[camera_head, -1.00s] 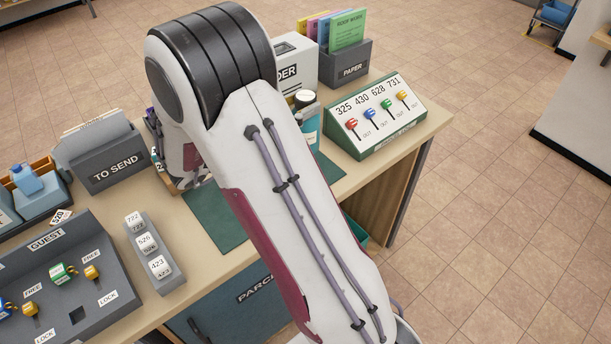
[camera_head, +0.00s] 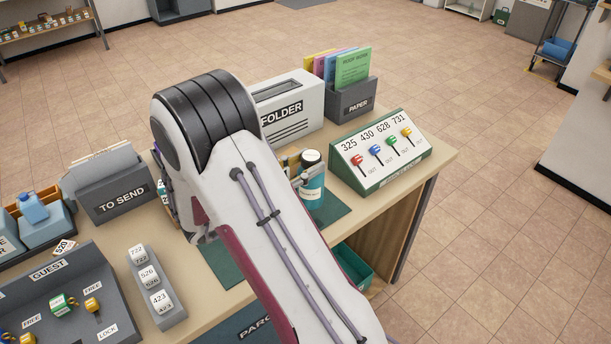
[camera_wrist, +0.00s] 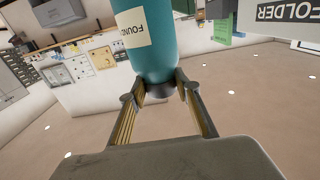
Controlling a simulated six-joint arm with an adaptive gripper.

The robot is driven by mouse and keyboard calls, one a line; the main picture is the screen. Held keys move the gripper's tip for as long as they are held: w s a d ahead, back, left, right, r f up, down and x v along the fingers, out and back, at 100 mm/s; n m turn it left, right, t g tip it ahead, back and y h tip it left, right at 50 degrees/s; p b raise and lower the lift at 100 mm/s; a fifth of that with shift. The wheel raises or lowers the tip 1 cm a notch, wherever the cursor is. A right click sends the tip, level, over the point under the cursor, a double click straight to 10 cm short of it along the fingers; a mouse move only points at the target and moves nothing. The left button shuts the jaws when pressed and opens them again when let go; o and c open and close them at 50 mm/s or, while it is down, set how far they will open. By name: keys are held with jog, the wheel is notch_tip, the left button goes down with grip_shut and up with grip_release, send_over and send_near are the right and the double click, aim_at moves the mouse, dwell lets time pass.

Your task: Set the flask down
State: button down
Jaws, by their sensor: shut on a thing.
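The flask (camera_head: 313,188) is a teal bottle with a dark cap and a pale label. In the head view it is upright, just right of my arm, over the dark green mat (camera_head: 331,211) on the desk. I cannot tell whether its base touches the mat. My gripper (camera_head: 296,168) is partly hidden behind my arm and sits at the flask's upper left side. In the wrist view, which is turned over, the flask (camera_wrist: 155,52) shows its label reading "FOUND". My gripper's fingers (camera_wrist: 162,91) are shut on it near its dark end.
Behind the flask stand the white folder box (camera_head: 291,108) and the grey paper holder (camera_head: 352,101). The "TO SEND" box (camera_head: 110,190) and numbered blocks (camera_head: 157,286) are left. A green bin (camera_head: 352,266) sits below.

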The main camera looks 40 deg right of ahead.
jog(key=shift+f, duration=0.1)
jog(key=shift+f, duration=1.85)
jog(key=c, duration=1.5)
grip_release()
jog(key=shift+o, duration=0.2)
jog(key=a, duration=1.2)
